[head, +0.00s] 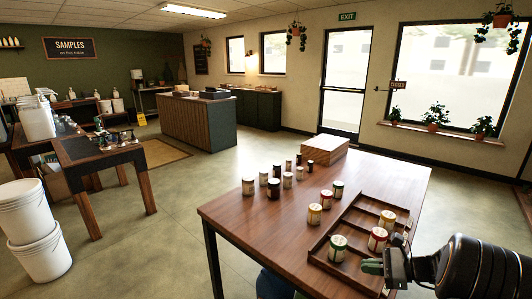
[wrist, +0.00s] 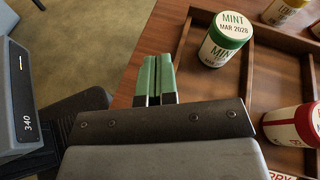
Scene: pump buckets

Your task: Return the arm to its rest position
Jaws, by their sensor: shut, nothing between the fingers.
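My gripper (head: 372,266) is at the front right of the wooden table (head: 250,205), by the near end of a wooden tray (head: 345,274). In the wrist view its two green fingers (wrist: 155,78) are together with nothing between them. A green-labelled mint jar (head: 338,248) stands upright in the tray beside the fingertips and apart from them; the wrist view shows it too (wrist: 225,40). A red-labelled jar (head: 378,239) and a yellow-labelled jar (head: 387,220) also stand in the tray. My dark arm reaches in from the lower right.
Yellow (head: 314,213), red (head: 326,199) and green (head: 338,188) jars stand left of the tray. Several dark and white jars (head: 273,188) stand farther back, near a wooden box (head: 318,148). A grey device marked 340 (wrist: 20,100) is at the wrist view's left.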

